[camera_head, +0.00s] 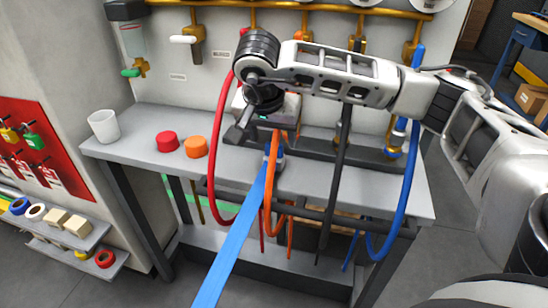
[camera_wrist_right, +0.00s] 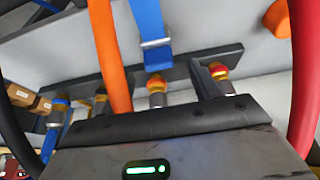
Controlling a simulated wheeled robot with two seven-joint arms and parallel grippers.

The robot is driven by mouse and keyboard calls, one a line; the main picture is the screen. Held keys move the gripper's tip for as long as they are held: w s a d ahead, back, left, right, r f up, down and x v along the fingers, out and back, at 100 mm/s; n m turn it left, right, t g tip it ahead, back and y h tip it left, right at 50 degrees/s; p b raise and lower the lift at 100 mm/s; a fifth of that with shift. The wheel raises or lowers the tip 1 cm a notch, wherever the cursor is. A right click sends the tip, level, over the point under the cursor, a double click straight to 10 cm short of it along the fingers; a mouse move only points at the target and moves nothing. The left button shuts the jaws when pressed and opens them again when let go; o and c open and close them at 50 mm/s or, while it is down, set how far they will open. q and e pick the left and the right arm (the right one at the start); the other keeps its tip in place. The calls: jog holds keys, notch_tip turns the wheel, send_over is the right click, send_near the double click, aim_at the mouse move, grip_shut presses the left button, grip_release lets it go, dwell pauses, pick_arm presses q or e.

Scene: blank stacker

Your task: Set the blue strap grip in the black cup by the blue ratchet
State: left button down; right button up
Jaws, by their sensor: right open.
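A wide blue strap (camera_head: 235,230) runs from the bottom of the head view up to the bench's front edge. Its upper end, with a metal buckle (camera_wrist_right: 156,43), shows in the right wrist view. My right gripper (camera_head: 243,132) is above the bench near that end, open, with nothing visibly held. Red and orange hoses hang close to it. A blue-collared fitting (camera_head: 397,135) stands at the bench's right, beside a blue hose (camera_head: 409,160). I cannot make out a black cup or clearly identify the blue ratchet. My left gripper is out of view.
A white cup (camera_head: 104,126), a red cap (camera_head: 167,141) and an orange cap (camera_head: 196,147) stand on the grey bench's left. A red hose (camera_head: 219,140) and an orange hose (camera_head: 271,180) hang over its front. A dark rail (camera_head: 320,146) runs along the bench.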

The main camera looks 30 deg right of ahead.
aim_at(274, 144)
jog(key=x, duration=0.3)
jog(key=shift+f, duration=0.25)
jog(key=c, duration=1.2)
jog(key=shift+o, duration=0.2)
jog(key=shift+r, duration=0.1)
